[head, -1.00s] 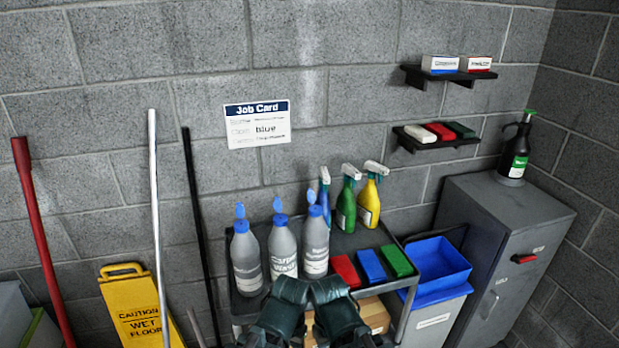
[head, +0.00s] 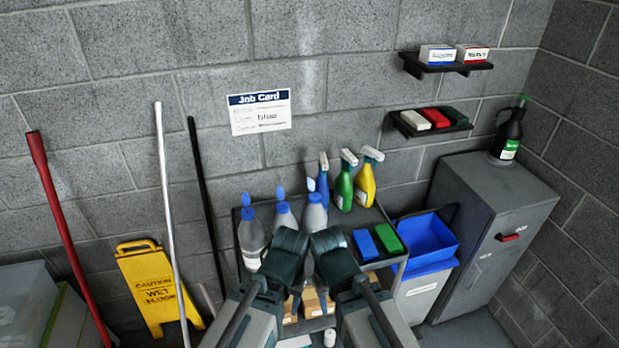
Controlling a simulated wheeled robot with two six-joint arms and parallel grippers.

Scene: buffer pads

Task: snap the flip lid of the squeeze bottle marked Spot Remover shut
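Three grey squeeze bottles with blue tops stand in a row on the cart's top shelf: left (head: 249,238), middle (head: 285,218) and right (head: 314,214). The left bottle's label is partly covered; the other two are hidden behind my arms, so I cannot read Spot Remover now. My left gripper (head: 283,250) is in front of the left and middle bottles. My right gripper (head: 332,250) is in front of and right of the right bottle. Their fingers cannot be made out.
Blue (head: 366,243) and green (head: 386,238) pads lie right of my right gripper. Blue, green (head: 344,188) and yellow (head: 366,184) spray bottles stand behind. A blue bin (head: 426,240) and grey cabinet (head: 490,225) are at right. A yellow wet-floor sign (head: 157,285) stands at left.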

